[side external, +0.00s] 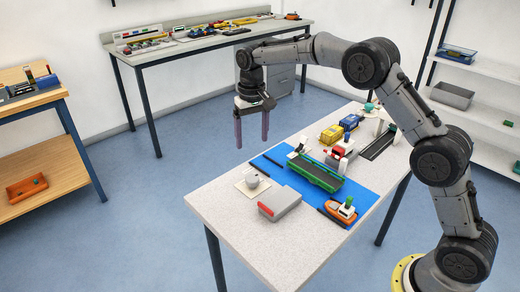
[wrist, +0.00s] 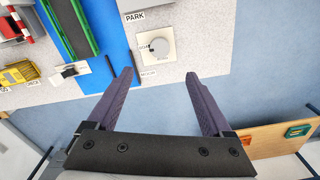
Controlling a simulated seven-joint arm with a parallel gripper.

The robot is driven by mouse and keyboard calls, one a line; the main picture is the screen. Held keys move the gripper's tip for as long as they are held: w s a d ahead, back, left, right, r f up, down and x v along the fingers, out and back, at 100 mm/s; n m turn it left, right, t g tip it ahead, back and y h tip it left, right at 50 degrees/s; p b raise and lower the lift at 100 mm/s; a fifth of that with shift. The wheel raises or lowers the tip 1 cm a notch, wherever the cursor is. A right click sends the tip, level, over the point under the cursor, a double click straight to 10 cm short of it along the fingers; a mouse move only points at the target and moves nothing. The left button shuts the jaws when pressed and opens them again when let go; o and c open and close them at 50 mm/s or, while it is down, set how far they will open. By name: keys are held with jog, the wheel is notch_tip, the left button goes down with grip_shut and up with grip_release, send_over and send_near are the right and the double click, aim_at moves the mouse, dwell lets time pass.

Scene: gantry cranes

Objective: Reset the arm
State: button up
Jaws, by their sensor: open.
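My gripper (side external: 252,131) is open and empty. It hangs fingers down beyond the far left edge of the speckled table (side external: 228,199), above the floor in the side view. In the wrist view its two dark fingers (wrist: 164,100) are spread apart, with table edge and blue floor between and below them. My arm arches over from the right. Near the fingers, a grey knob on a pale square plate (side external: 252,182) sits on the table; it also shows in the wrist view (wrist: 168,54), near a "PARK" label (wrist: 134,17).
A blue mat (side external: 352,190) carries a green-sided conveyor (side external: 315,173) and an orange boat (side external: 340,211). A grey box with a red part (side external: 280,203) lies in front. Yellow and blue containers (side external: 340,129) stand behind. A workbench (side external: 200,40) and wooden shelf unit (side external: 48,160) stand apart.

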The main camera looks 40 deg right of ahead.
jog(key=s+r+t, duration=0.1)
jog(key=s+r, duration=0.4)
jog(key=r, duration=0.3)
jog(key=s+r+t, duration=0.2)
jog(key=s+r, duration=0.3)
jog(key=r, duration=0.4)
jog(key=s+d+r+t, duration=0.1)
jog(key=s+r+t, duration=0.15)
jog(key=s, duration=1.15)
jog(key=s+f+n, duration=0.3)
jog(key=s+f, duration=0.7)
jog(key=s, duration=0.4)
jog(key=shift+d+f, duration=0.3)
jog(key=shift+f, duration=0.05)
